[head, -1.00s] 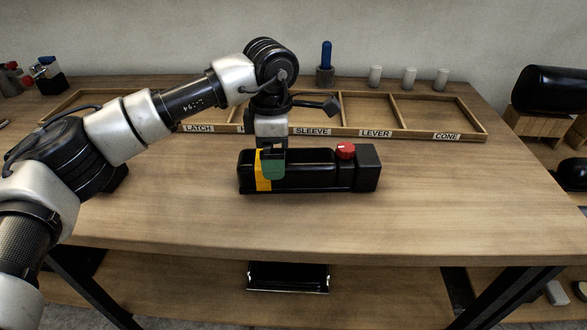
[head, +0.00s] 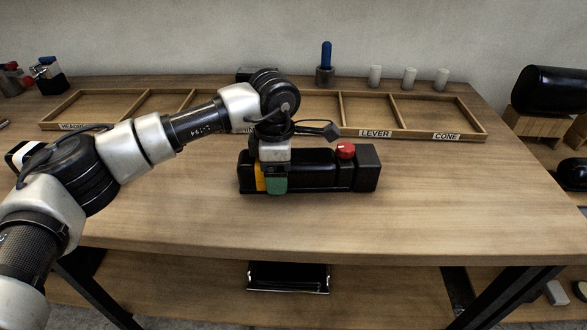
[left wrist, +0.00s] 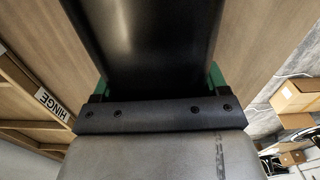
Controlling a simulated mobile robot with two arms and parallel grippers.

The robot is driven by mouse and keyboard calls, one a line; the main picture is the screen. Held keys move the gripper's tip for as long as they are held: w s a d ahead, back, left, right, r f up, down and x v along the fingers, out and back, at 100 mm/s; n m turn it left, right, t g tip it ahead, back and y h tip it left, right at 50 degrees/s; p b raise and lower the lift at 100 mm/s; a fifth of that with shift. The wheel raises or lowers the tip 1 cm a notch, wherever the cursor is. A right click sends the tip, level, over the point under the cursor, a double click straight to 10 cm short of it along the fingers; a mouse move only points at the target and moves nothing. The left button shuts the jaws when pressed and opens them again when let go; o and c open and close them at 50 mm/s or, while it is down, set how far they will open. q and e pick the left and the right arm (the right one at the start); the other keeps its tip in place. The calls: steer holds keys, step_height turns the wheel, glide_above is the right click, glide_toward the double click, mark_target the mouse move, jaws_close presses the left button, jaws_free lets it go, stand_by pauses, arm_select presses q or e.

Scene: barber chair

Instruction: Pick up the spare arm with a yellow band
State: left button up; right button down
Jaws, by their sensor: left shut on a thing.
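The spare arm (head: 318,172) is a long black padded piece with a yellow band (head: 261,177) near its left end and a red knob (head: 346,150) on top near its right end. It lies on the wooden table in the head view. My left gripper (head: 277,180), with green fingertips, comes down from above and is shut on it just right of the yellow band. In the left wrist view the black body of the spare arm (left wrist: 142,40) fills the space between the green fingers. My right gripper is not in view.
A divided wooden tray (head: 455,115) with labelled compartments lies behind the spare arm. A blue-handled tool (head: 326,60) and several pale cylinders (head: 409,77) stand behind it. The table (head: 400,225) is clear in front and at right.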

arm_select(q)
steer(key=c, duration=0.3)
steer(key=shift+r, duration=0.5)
steer(key=shift+c, duration=0.2)
step_height(320, 180, up, 4)
steer(key=shift+f, duration=0.25)
steer(key=s+d+r, duration=0.5)
steer(key=d+r, duration=0.1)
steer(key=d, duration=0.4)
steer(key=shift+d+r, duration=0.3)
steer(key=shift+w, duration=0.1)
